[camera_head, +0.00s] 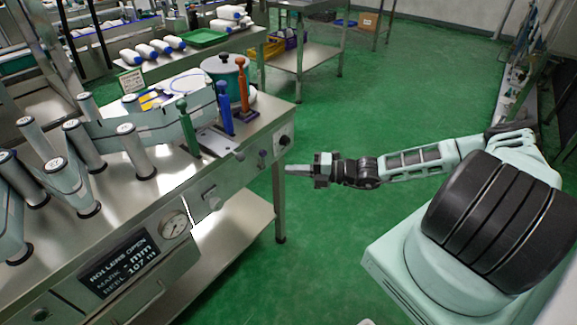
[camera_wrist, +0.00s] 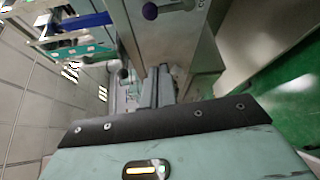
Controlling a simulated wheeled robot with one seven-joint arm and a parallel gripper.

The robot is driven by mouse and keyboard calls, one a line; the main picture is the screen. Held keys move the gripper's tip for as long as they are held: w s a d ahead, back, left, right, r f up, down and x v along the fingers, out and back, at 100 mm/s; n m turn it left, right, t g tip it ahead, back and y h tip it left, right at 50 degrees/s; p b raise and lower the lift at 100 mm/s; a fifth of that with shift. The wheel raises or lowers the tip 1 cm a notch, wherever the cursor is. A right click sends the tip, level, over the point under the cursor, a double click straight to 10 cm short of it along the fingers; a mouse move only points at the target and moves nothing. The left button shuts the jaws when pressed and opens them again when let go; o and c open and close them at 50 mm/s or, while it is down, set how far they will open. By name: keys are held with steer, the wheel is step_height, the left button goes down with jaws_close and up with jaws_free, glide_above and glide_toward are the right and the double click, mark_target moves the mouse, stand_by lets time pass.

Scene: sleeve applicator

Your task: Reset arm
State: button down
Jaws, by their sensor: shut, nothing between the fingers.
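My arm (camera_head: 420,158) stretches left from my base over the green floor. My gripper (camera_head: 298,168) is at its end, shut and empty, pointing left toward the right end of the steel machine bench (camera_head: 262,138). In the head view its tips lie close to the bench's front right corner; I cannot tell the exact gap. In the wrist view the shut fingers (camera_wrist: 158,86) point away from the camera, with the bench side beyond and to the right.
Green (camera_head: 184,125), blue (camera_head: 225,108) and orange (camera_head: 242,85) upright handles stand on the bench. Several metal rollers (camera_head: 133,150) stand at left. A display (camera_head: 120,264) reads "ROLLERS OPEN". Green floor (camera_head: 390,90) is free beyond my arm.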

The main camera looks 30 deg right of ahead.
steer(key=s+a+r+n+g+h+p, duration=0.15)
steer(key=s+a+r+n+g, duration=0.5)
steer(key=n, duration=0.65)
steer(key=s+a+r+n+g+h, duration=0.25)
steer(key=s+a+n+g, duration=0.25)
steer(key=a+n+g, duration=0.6)
steer(key=s+a+r+n+t+h+p, duration=0.1)
steer(key=s+a+r+n+t+h, duration=0.1)
steer(key=s+r+n, duration=0.5)
steer(key=s+a+r+n+t+h, duration=0.2)
steer(key=s+r+n+t+h, duration=0.2)
steer(key=r+n, duration=0.7)
steer(key=s+n+h, duration=0.2)
steer(key=s+n, duration=0.2)
steer(key=n, duration=0.4)
steer(key=shift+s+a+p, duration=0.25)
steer(key=shift+a+p, duration=0.15)
steer(key=shift+a+r+n, duration=0.1)
steer(key=shift+n, duration=0.2)
